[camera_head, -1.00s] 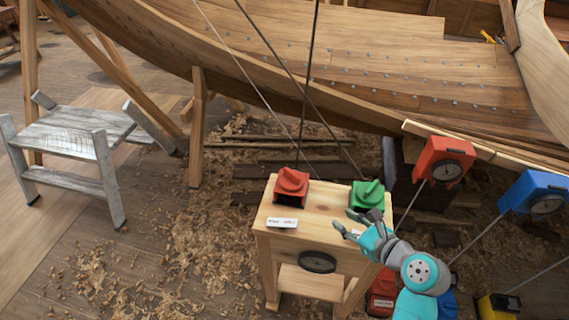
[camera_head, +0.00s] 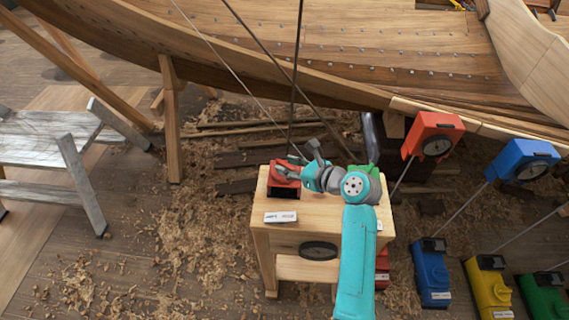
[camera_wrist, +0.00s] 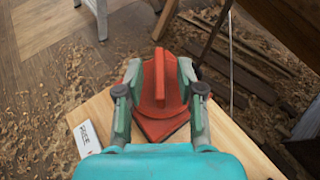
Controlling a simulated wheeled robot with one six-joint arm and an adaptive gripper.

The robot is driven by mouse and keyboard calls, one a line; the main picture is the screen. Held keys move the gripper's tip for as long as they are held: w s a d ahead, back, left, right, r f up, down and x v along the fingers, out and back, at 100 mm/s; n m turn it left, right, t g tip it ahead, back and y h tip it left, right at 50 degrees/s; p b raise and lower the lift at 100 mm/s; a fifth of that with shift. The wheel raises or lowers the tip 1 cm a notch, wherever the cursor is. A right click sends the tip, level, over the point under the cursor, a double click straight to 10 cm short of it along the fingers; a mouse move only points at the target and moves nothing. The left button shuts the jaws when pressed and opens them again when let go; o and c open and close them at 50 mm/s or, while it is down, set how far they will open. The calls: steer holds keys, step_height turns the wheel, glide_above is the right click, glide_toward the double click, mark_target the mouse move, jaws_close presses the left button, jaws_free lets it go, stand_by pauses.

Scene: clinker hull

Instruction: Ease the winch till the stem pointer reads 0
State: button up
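A red winch-like unit (camera_head: 285,190) with a raised ridge sits at the left of a wooden stand's top (camera_head: 318,212); in the wrist view its red knob (camera_wrist: 160,84) is centred. My gripper (camera_head: 290,172) is at the red unit. In the wrist view my gripper (camera_wrist: 160,72) has one finger on each side of the knob, apart from the ridge. A green unit (camera_head: 366,170) is partly hidden behind my arm. A red box with a round dial (camera_head: 436,146) and a blue box with a dial (camera_head: 526,168) stand on rods at right; their readings are too small to tell.
A white label (camera_head: 281,217) lies by the red unit, and a dark oval (camera_head: 319,250) is on the stand's front. Blue (camera_head: 431,275), yellow (camera_head: 488,288) and green (camera_head: 543,295) boxes stand at right. The hull (camera_head: 340,60) and taut lines are behind; a grey bench (camera_head: 50,155) is left.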

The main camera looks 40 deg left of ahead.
steer(key=shift+x, duration=0.85)
jaws_close()
steer(key=shift+n+g, duration=0.4)
steer(key=shift+g, duration=0.1)
steer(key=n+g, duration=0.4)
steer(key=g, duration=0.1)
steer(key=shift+w+r+n+g+h, duration=0.1)
steer(key=shift+r+n+g+h, duration=0.05)
steer(key=shift+n+g+h, duration=1.55)
steer(key=shift+n+g, duration=0.5)
steer(key=shift+n, duration=0.2)
